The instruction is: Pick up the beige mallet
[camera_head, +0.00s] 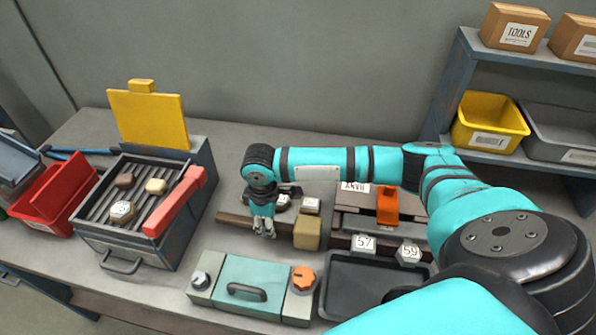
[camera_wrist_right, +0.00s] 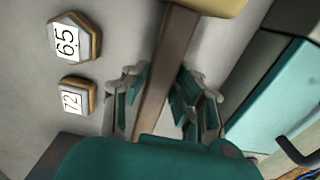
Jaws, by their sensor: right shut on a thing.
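The beige mallet has a beige block head (camera_head: 307,233) and a long brown handle (camera_head: 233,219). It lies crosswise at the middle of the bench in the head view. My right gripper (camera_head: 264,230) points down over the handle, left of the head, and is shut on it. In the right wrist view the handle (camera_wrist_right: 171,65) runs between the two fingers of the gripper (camera_wrist_right: 165,90), and part of the head (camera_wrist_right: 215,4) shows at the top edge. I cannot tell whether the mallet is clear of the bench. My left gripper is not in view.
Numbered hexagonal pieces (camera_wrist_right: 74,39) lie close behind the handle. A teal-lidded box (camera_head: 245,278) stands in front, a dark tray (camera_head: 345,300) at front right. A grill box (camera_head: 125,235) with a red bar (camera_head: 175,203) stands left. An orange-handled block (camera_head: 387,204) is right.

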